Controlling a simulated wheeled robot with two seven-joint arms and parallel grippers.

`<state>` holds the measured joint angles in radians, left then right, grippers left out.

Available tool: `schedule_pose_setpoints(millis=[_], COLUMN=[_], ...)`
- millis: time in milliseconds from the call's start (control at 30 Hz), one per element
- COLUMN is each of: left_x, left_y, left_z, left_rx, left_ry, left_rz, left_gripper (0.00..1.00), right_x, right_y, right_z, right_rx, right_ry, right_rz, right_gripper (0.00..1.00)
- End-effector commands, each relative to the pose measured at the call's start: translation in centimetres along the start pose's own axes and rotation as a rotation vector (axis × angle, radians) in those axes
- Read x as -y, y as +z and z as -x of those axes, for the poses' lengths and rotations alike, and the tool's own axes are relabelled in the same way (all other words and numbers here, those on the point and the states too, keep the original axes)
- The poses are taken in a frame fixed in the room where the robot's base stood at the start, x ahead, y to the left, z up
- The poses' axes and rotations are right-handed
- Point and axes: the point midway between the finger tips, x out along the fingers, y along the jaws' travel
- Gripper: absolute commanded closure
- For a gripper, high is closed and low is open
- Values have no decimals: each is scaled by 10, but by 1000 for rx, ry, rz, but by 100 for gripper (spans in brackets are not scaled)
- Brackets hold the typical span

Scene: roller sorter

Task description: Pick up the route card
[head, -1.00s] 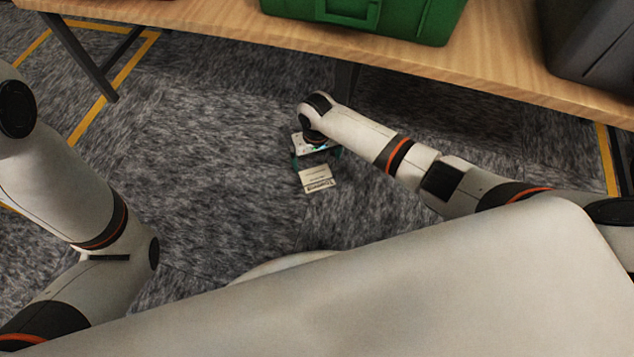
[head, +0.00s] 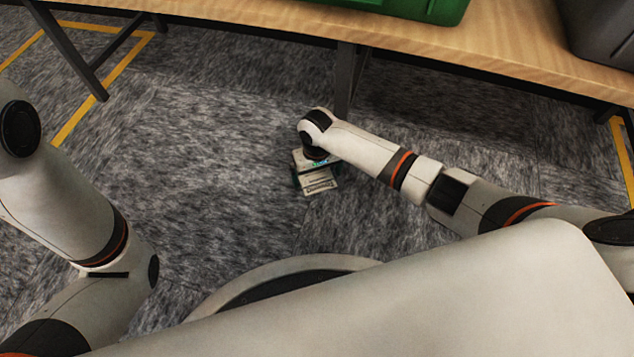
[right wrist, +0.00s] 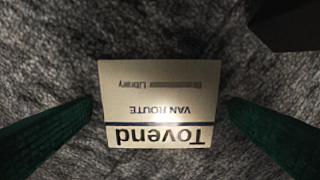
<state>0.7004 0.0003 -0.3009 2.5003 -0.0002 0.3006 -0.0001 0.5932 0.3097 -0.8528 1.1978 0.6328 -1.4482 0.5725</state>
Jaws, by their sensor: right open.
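The route card (head: 319,183) is a small cream card lying on the grey carpet. In the right wrist view the card (right wrist: 160,95) shows dark print, upside down, reading "Tovend", "VAN ROUTE" and "Library". My right gripper (head: 314,178) points down over the card, and its body hides the card's far part in the head view. In the right wrist view the green fingers of my right gripper (right wrist: 160,112) are open, one on each side of the card, with small gaps. My left arm shows at the left of the head view; its gripper is out of the picture.
A wooden table (head: 290,20) runs along the top, with a dark leg (head: 345,80) just behind my right gripper. A green crate (head: 420,8) and a grey bin (head: 605,35) stand on it. Yellow tape (head: 100,88) marks the carpet. Open carpet lies left of the card.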

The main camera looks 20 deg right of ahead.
Motion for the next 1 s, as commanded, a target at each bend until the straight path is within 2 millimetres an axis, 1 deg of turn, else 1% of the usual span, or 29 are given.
schedule_pose_setpoints(millis=[467,700,733,767,1000], left_x=[-1,-1,-1,-1,-1], left_y=[-2,-1,-1,-1,-1], left_z=[-4,-3,-3,-3,-1], left_rx=[-1,-1,-1,-1,-1], left_ry=[0,0,0,0,0], left_rz=[0,-1,-1,-1,-1], left_gripper=[100,100,100,100,100], right_x=[0,0,0,0,0], right_y=[0,0,0,0,0], right_z=[0,0,0,0,0], right_rx=[1,1,1,1,1], right_ry=[1,0,0,0,0], right_rz=[1,1,1,1,0], right_gripper=[0,39,40,44,44])
